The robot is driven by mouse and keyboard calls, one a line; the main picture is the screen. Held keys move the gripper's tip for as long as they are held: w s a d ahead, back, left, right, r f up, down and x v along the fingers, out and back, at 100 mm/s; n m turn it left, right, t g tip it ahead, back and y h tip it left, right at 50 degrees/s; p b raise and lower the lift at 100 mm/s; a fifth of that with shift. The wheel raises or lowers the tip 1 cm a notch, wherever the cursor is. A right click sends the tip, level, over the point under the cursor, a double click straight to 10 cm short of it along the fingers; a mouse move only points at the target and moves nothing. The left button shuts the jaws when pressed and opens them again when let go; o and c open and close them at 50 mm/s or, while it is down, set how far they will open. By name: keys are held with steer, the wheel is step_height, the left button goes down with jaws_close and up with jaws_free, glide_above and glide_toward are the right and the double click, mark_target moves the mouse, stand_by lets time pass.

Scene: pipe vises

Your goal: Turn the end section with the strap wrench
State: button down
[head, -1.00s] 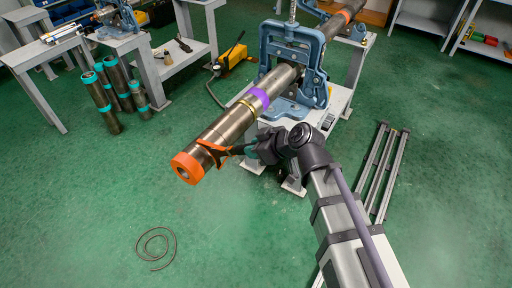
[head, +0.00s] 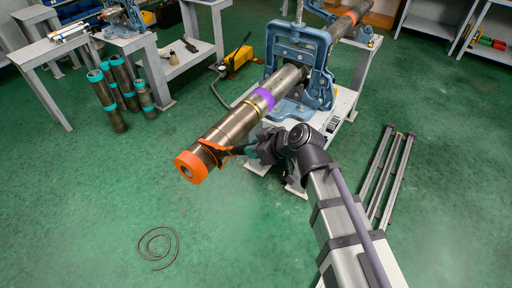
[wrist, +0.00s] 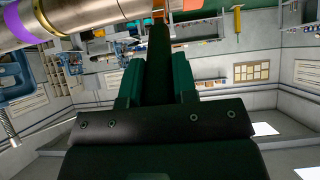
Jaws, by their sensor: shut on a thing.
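The end section (head: 232,126) is the near part of a long steel pipe. It runs from a gold ring (head: 254,106), beside a purple band (head: 264,96), to an orange collar (head: 192,166) at the open end. The strap wrench's orange strap (head: 209,145) is around the end section just behind the collar. My gripper (head: 260,149) is to the right of the pipe, shut on the wrench's dark handle (head: 236,150). In the wrist view the green fingers (wrist: 158,78) clasp the handle (wrist: 158,42), which reaches up to the pipe (wrist: 95,12). The strap's far side is hidden.
A blue pipe vise (head: 297,62) on a grey stand holds the pipe. Metal rails (head: 390,175) lie on the floor at right, and a thin coiled cord (head: 158,247) lies at lower left. Short pipes (head: 117,88) stand by the left bench. The floor below the pipe's end is clear.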

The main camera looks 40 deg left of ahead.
mark_target(244, 145)
steer(key=shift+a+f+b, duration=0.4)
steer(key=shift+a+f, duration=0.05)
steer(key=shift+a, duration=0.1)
stand_by(0.8)
steer(key=shift+r, duration=0.1)
steer(key=shift+a+r+p, duration=0.25)
steer(key=shift+r+p, duration=0.15)
steer(key=shift+p, duration=0.25)
steer(key=shift+s+a+r+h+p, duration=0.1)
steer(key=shift+a+r+h+p, duration=0.95)
steer(key=shift+p, duration=0.95)
steer(key=shift+a+r, duration=0.1)
steer(key=shift+a, duration=0.1)
steer(key=shift+a+r+p, duration=0.25)
steer(key=shift+r+p, duration=0.15)
steer(key=shift+p, duration=0.05)
steer(key=a+r+p, duration=0.1)
steer(key=a+h+p, duration=0.1)
steer(key=p, duration=0.1)
steer(key=shift+a+r, duration=0.15)
steer(key=shift+r, duration=0.2)
steer(key=shift+s+a+h, duration=0.1)
steer(key=shift+a+h, duration=0.2)
steer(key=shift+h, duration=0.05)
steer(key=shift+r, duration=0.1)
